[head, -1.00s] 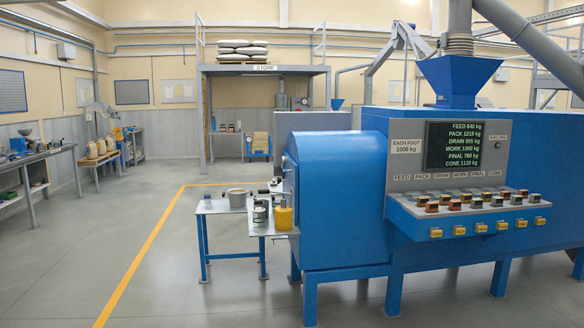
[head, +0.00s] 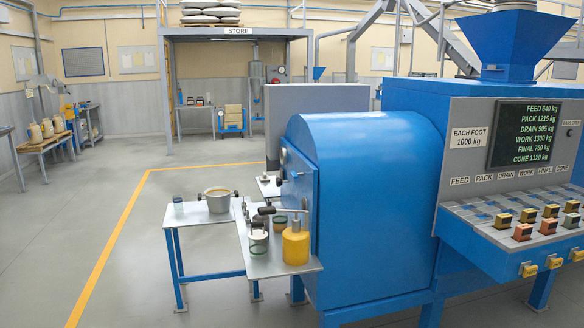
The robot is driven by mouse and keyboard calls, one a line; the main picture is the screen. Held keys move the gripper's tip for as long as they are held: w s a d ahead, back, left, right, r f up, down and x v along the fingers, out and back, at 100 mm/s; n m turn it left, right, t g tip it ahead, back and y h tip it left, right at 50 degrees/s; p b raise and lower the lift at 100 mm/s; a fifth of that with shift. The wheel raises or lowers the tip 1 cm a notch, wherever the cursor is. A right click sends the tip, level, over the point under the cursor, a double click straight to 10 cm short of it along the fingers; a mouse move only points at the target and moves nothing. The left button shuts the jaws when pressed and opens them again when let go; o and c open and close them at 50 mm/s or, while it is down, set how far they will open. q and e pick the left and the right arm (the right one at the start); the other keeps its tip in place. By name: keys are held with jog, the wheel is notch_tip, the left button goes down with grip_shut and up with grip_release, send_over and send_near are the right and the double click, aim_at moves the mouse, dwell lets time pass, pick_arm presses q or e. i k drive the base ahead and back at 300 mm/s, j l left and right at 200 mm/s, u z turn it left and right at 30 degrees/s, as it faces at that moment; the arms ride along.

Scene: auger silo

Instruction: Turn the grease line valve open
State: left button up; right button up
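Neither of my grippers is in view. I cannot clearly make out a grease line valve. A yellow container (head: 296,246) with a grey lever on top stands on a small blue-legged table (head: 262,268), beside the end of the blue machine (head: 370,200). A pale canister with a dark top (head: 258,240) stands just left of it. Small dark-handled fittings (head: 267,210) sit behind these, close to the machine's end face. They are too small to tell their kind or how they are set.
A grey pot (head: 218,201) and a small cup (head: 178,205) stand on the table's left part. A control panel (head: 480,205) juts from the machine at right. Open floor (head: 150,290) with a yellow line (head: 110,255) lies at left. The STORE rack (head: 238,33) stands behind.

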aim_at(294, 175)
jog(key=i+j, duration=0.1)
jog(key=i+j+z, duration=0.1)
jog(key=z, duration=0.35)
jog(key=i+j+z, duration=0.2)
jog(key=j, duration=0.15)
jog(key=i+j+z, duration=0.15)
jog(key=j, duration=0.2)
jog(key=i+j+z, duration=0.2)
jog(key=j, duration=0.2)
jog(key=i+j+z, duration=0.15)
jog(key=j, duration=0.25)
jog(key=i+j, duration=0.1)
jog(key=j, duration=0.3)
jog(key=i+j, duration=0.1)
jog(key=j, duration=0.25)
jog(key=i+j, duration=0.1)
jog(key=j, duration=0.3)
jog(key=i+j, duration=0.1)
jog(key=j, duration=0.25)
jog(key=z, duration=0.05)
